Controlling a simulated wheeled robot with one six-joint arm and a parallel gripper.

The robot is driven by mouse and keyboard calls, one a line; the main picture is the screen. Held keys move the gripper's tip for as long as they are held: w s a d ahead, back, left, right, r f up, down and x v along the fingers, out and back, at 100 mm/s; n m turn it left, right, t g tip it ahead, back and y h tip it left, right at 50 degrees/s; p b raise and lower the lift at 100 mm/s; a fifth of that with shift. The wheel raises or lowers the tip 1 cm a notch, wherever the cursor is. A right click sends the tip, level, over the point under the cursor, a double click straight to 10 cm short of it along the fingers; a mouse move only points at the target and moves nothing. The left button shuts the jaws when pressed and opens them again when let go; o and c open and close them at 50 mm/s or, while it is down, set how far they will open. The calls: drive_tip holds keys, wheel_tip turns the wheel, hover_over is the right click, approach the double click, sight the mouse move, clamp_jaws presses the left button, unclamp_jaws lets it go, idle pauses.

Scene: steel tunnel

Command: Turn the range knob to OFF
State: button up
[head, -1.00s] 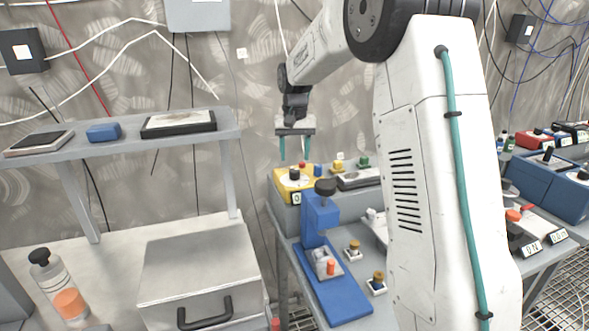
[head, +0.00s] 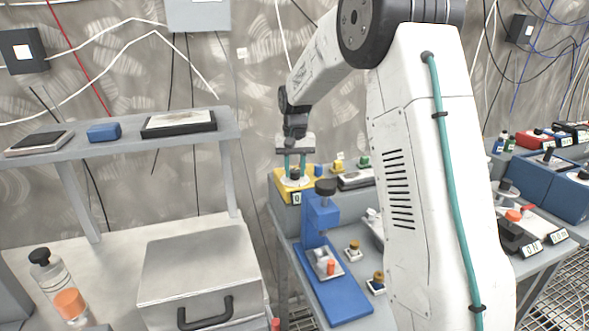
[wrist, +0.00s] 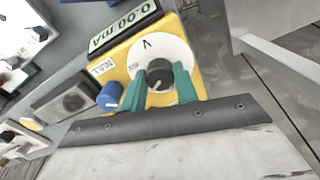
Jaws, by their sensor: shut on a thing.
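The range knob (wrist: 159,75) is a black round knob on a white dial plate (wrist: 150,50) of a yellow meter (wrist: 118,52). The meter's display reads "0.00 mA" (wrist: 122,25). My gripper (wrist: 160,85) has its two teal fingers on either side of the knob, shut on it. In the head view my gripper (head: 295,166) reaches down onto the knob of the yellow meter (head: 283,190). The knob's pointer direction is not clear.
A blue knob (wrist: 110,95) labelled NULL sits close to my fingers on the meter. A blue stand with a black knob (head: 322,215) stands in front of the meter. Small yellow and green parts (head: 363,160) lie behind to the right.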

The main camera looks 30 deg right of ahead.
sight(295, 170)
drive_tip(key=n, duration=0.5)
drive_tip(key=shift+n, duration=0.4)
drive_tip(key=n, duration=0.6)
drive_tip(key=shift+d, duration=0.1)
idle(0.6)
drive_tip(key=o, duration=1)
drive_tip(key=shift+r, duration=0.1)
wheel_tip(295, 170, up, 7)
drive_tip(key=shift+r, duration=0.35)
